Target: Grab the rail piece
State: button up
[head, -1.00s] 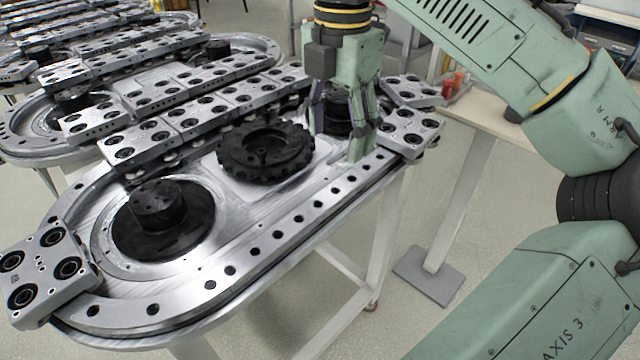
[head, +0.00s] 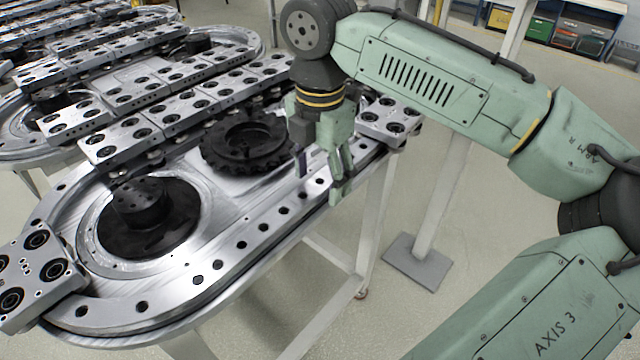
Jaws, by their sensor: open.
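The rail piece appears to be the grey metal rail (head: 242,246) with a row of dark holes along the front side of the ring track. It lies in place on the track, and its far right end runs behind my gripper. My gripper (head: 321,180) points down over the right part of this front rail, with its fingers apart. One finger hangs on the inner side and the other near the outer edge. I see nothing held between them. Whether the fingers touch the rail cannot be told.
A black toothed wheel (head: 246,143) lies inside the track, left of my gripper. A black round hub (head: 140,212) is further left. Carriages sit at the left end (head: 38,268) and right end (head: 392,118). More tracks stand behind.

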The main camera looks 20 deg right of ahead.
jog(key=shift+c, duration=0.3)
grip_shut()
dwell(0.4)
jog(key=shift+r, duration=0.1)
